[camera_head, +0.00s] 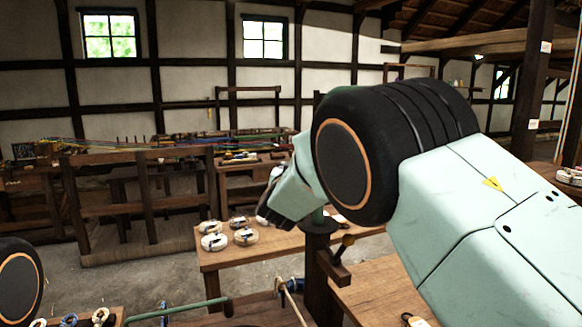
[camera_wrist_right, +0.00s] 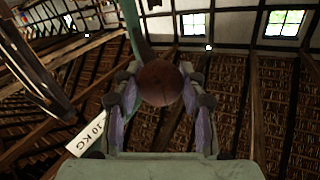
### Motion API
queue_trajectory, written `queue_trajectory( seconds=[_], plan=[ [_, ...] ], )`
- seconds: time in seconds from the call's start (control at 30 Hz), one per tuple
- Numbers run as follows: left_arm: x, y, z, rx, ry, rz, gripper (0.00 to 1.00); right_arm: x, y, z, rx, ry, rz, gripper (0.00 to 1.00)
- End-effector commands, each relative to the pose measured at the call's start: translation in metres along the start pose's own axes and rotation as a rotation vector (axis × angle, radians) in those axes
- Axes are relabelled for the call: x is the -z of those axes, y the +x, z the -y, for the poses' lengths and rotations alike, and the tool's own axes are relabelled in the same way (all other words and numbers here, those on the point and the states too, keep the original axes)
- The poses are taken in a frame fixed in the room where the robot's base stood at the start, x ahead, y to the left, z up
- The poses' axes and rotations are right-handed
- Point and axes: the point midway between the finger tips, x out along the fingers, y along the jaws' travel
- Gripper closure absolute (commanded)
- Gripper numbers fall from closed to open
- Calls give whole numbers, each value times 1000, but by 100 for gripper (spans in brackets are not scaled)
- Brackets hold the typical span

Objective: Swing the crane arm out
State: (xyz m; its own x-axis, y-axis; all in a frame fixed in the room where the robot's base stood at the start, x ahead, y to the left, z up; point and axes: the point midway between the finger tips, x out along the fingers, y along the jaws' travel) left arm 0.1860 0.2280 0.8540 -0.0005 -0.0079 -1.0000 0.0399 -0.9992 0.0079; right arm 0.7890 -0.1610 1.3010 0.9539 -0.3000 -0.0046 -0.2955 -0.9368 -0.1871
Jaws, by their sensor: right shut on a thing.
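In the right wrist view my right gripper (camera_wrist_right: 162,80) is shut on a round brown knob (camera_wrist_right: 160,88), one finger on each side. A green bar (camera_wrist_right: 137,32) runs up behind the knob; it looks like the crane arm. A white "10 KG" label (camera_wrist_right: 88,132) shows at lower left. In the head view my right gripper (camera_head: 270,212) is small and partly hidden behind my own arm, near a dark post (camera_head: 319,265) with a green top. The knob cannot be made out there. My left gripper is out of view.
A wooden table (camera_head: 215,262) with several white coils (camera_head: 245,237) stands beyond the post. A green rod (camera_head: 180,310) crosses the lower left. Grey floor (camera_head: 130,275) is open at left.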

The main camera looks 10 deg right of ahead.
Motion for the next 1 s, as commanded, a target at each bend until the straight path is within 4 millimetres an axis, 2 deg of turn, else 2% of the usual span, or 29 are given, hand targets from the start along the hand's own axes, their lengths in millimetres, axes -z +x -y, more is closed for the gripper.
queue_trajectory(
  seconds=[0.67,0.7,0.93,1.0],
  plan=[
    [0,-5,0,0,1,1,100,0,0,-1,-21,0,-5,100],
    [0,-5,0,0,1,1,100,0,0,-1,-21,1,-6,57],
    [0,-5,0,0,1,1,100,0,0,1,-22,2,-7,37],
    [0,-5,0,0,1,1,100,0,1,1,-22,2,-7,36]
  ],
)
